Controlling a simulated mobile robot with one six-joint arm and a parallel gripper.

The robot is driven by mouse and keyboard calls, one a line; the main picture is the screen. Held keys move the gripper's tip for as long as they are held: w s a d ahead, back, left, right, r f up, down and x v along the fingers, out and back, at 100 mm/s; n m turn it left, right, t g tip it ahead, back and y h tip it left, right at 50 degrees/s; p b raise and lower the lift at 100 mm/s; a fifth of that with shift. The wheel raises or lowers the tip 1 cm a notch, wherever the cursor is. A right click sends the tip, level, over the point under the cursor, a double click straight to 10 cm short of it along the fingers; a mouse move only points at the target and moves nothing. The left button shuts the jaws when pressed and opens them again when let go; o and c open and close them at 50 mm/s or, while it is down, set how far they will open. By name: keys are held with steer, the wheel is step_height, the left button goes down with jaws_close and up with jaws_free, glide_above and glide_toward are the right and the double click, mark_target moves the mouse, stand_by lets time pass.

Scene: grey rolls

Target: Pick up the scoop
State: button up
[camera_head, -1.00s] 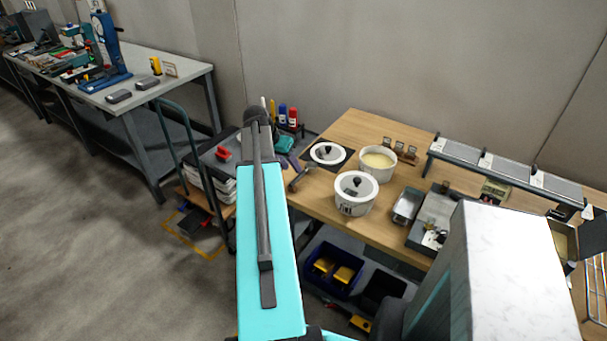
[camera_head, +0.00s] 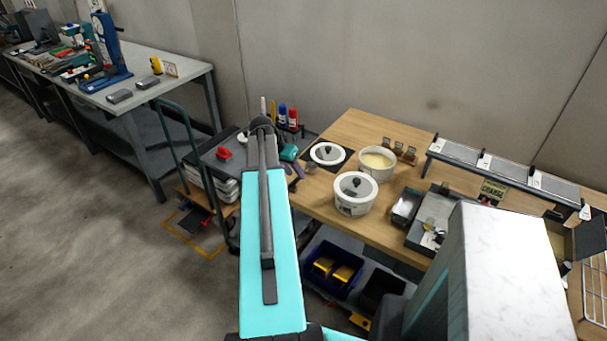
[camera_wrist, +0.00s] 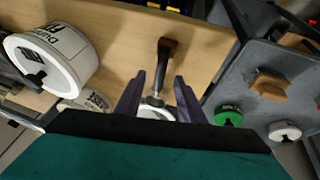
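The scoop (camera_wrist: 167,50) shows in the wrist view with a dark handle and a thin metal neck. It lies over the wooden tabletop, its neck in line with the gap between my fingers. Its pale bowl end is partly hidden by my wrist. My gripper (camera_wrist: 160,84) has two purple fingers spread apart, one on each side of the neck, with gaps showing; I cannot tell how far above the scoop they are. In the head view, my gripper (camera_head: 294,166) is at the table's left edge, and only a small part of the scoop (camera_head: 311,168) shows beside it.
A lidded white pot (camera_head: 355,195) stands on the wooden table (camera_head: 400,235), near an open tub of pale contents (camera_head: 377,163) and another white lid (camera_head: 327,154). A grey cart (camera_head: 215,160) with small items stands left of the table.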

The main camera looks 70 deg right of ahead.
steer(key=shift+p+x, duration=0.45)
steer(key=shift+x, duration=1.05)
steer(key=shift+c, duration=0.5)
jaws_close()
